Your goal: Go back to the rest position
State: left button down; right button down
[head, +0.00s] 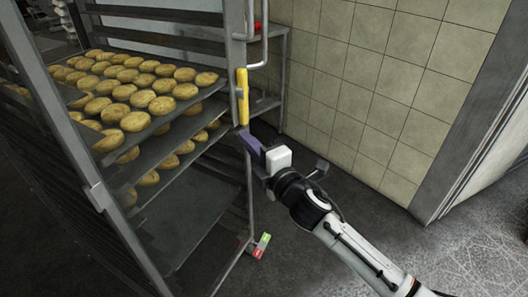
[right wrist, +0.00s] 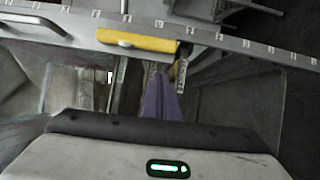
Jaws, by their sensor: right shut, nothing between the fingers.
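My right gripper (head: 243,133) reaches in from the lower right of the head view, its purple fingers shut at the rack's right front post, just below the yellow handle (head: 242,96). In the right wrist view the purple fingers (right wrist: 161,78) are together with nothing between them. The yellow handle (right wrist: 150,40) lies just beyond them there, on the numbered metal post. I cannot tell whether the fingers touch the post. My left gripper is not in view.
The metal rack (head: 85,150) holds trays of round golden buns (head: 135,121) on the left. A tiled wall (head: 350,85) stands behind. A small metal stand (head: 270,75) is behind the rack. Open floor (head: 330,262) lies at the lower right.

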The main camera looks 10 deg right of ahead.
jog(key=s+d+f+m+g+h+p, duration=0.1)
jog(key=s+d+f+m+g+p, duration=0.1)
jog(key=s+d+f+m, duration=0.2)
jog(key=s+d+f+m+g+h+p, duration=0.2)
jog(key=s+f+m, duration=0.8)
jog(key=s, duration=0.9)
jog(key=s+d+f+m+g+h+p, duration=0.1)
jog(key=s+d+f+m+g+p, duration=0.2)
jog(key=s+f, duration=0.5)
jog(key=s+d+m+g, duration=0.1)
jog(key=s+d+m, duration=0.1)
jog(key=s+m, duration=0.1)
jog(key=shift+s+d+m+h, duration=0.25)
jog(key=shift+d+m+h, duration=0.15)
